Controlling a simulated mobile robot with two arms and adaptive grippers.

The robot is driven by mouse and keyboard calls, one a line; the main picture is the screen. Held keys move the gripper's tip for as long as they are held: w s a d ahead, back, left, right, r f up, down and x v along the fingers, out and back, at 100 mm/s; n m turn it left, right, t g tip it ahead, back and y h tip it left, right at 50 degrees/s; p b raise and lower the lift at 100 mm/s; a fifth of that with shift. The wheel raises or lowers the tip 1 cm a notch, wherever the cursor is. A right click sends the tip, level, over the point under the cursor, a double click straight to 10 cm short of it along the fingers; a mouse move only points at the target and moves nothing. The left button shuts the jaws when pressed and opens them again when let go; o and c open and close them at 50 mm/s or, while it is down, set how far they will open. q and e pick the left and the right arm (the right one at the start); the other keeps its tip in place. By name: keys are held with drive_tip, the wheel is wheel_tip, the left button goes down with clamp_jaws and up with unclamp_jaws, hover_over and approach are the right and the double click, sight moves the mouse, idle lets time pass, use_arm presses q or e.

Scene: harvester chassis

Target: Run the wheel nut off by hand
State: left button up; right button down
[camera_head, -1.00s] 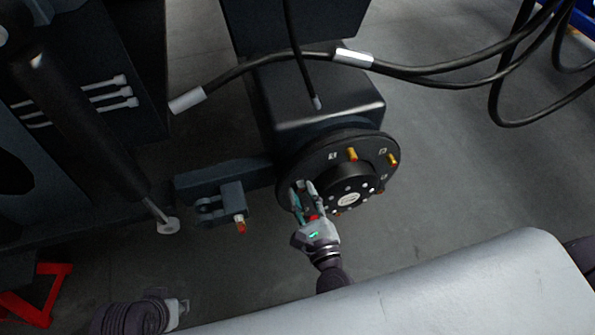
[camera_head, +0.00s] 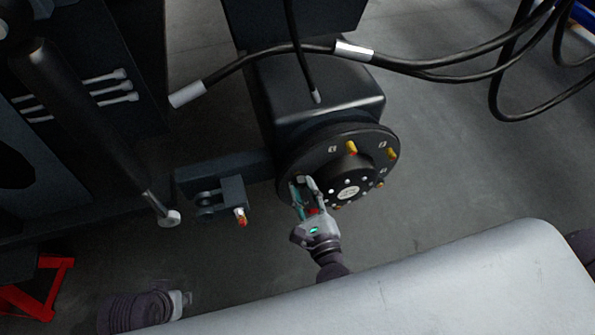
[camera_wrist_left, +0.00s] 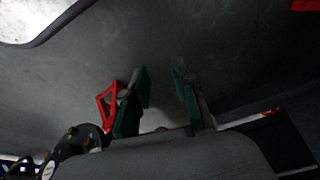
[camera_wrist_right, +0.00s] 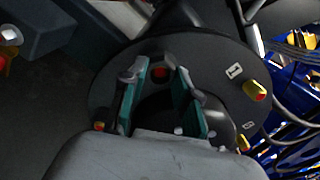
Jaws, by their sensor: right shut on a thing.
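The dark round wheel hub (camera_head: 318,149) carries several yellow studs and small white marks; it also fills the middle of the right wrist view (camera_wrist_right: 110,85). My right gripper (camera_head: 305,184) is at the hub's lower left face, its green-padded fingers (camera_wrist_right: 160,78) on either side of a small gap. It is shut on the wheel nut, which the fingers and palm mostly hide. A red-orange end (camera_wrist_right: 160,72) shows between the fingertips. My left gripper (camera_head: 183,300) hangs low at the lower left, far from the hub. Its fingers (camera_wrist_left: 160,88) are apart and empty.
A bracket (camera_head: 225,195) with a red-tipped pin stands left of the hub. Black hoses (camera_head: 430,72) cross above it. A red stand (camera_head: 40,290) is on the floor at lower left. A pale rounded surface (camera_head: 440,285) fills the bottom. Floor right of the hub is clear.

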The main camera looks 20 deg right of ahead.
drive_tip(key=shift+s, duration=0.15)
